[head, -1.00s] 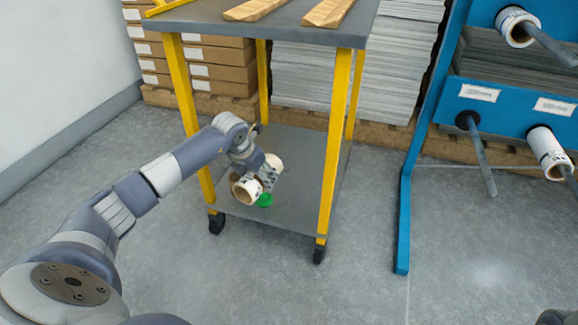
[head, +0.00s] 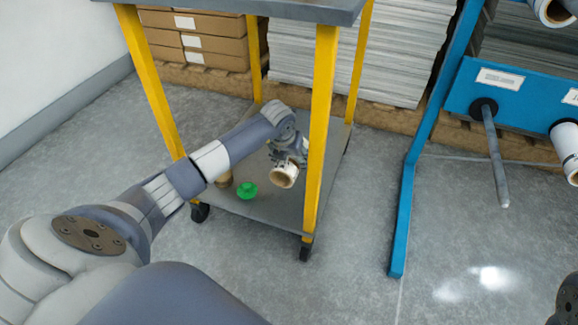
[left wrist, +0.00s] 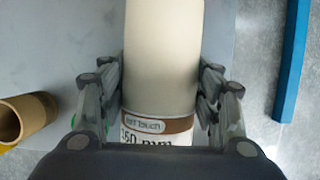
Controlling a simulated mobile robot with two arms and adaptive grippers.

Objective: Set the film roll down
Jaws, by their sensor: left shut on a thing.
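The film roll (head: 284,176) is pale with a brown core end. My left gripper (head: 288,160) is shut on it at the right part of the cart's lower shelf (head: 262,208), near the front right yellow leg. In the left wrist view the film roll (left wrist: 162,60) runs lengthwise between the two fingers, with a brown and white label reading "350 mm" near the palm. Whether the roll touches the shelf I cannot tell. At the lower right edge of the head view a dark part (head: 568,298) shows, perhaps my right gripper; its jaws cannot be made out.
A green piece (head: 247,190) and a brown tube (head: 225,179) stand on the shelf left of the roll. The brown tube also shows in the left wrist view (left wrist: 25,117). The cart's top (head: 260,10) overhangs the shelf. A blue rack (head: 410,190) with rolls stands right.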

